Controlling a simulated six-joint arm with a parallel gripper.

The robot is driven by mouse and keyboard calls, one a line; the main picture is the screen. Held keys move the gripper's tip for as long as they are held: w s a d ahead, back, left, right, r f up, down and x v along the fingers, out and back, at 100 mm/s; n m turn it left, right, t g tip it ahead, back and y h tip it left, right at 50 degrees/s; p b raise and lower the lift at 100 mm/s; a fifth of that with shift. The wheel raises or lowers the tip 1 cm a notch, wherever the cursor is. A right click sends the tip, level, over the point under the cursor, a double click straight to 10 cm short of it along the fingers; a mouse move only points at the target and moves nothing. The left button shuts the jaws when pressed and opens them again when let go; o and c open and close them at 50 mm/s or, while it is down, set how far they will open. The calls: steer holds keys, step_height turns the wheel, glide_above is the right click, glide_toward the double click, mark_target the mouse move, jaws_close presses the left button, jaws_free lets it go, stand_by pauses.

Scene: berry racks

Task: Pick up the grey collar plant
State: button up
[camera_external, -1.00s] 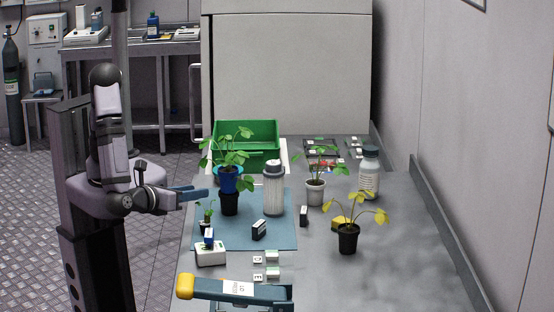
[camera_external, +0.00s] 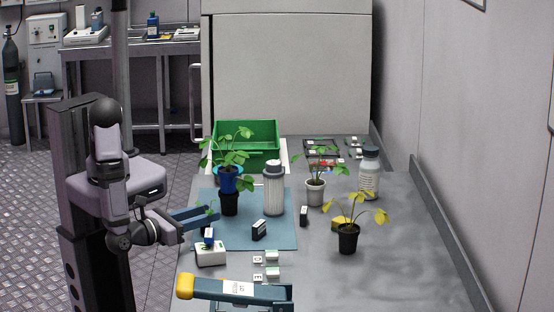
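The plant in the light grey pot (camera_external: 316,191) stands upright on the bench, right of the white ribbed bottle; it looks like the grey collar plant. Its green leaves spread above the pot. My gripper (camera_external: 207,217) is at the left edge of the bench, well to the left of that plant and apart from it. Its two blue fingers look spread, with no plant held between them. A small seedling is partly hidden behind the fingers.
Between gripper and plant stand a blue-collared plant (camera_external: 229,181), a white ribbed bottle (camera_external: 274,192) and a small black block (camera_external: 259,230) on a blue mat (camera_external: 280,238). A yellow-leaved plant (camera_external: 348,239), white bottle (camera_external: 369,175) and green crate (camera_external: 262,161) are nearby.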

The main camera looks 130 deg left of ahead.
steer(key=shift+w+a+f+p, duration=0.15)
steer(key=shift+a+p, duration=0.2)
steer(key=shift+a, duration=0.5)
steer(key=shift+w+a+r+p, duration=0.15)
steer(key=shift+a+p, duration=0.25)
steer(key=shift+a, duration=0.45)
steer(key=shift+w+a+f+p, duration=0.1)
steer(key=shift+w+a+p, duration=0.2)
steer(key=shift+a, duration=0.55)
steer(key=shift+s, duration=0.1)
jaws_close()
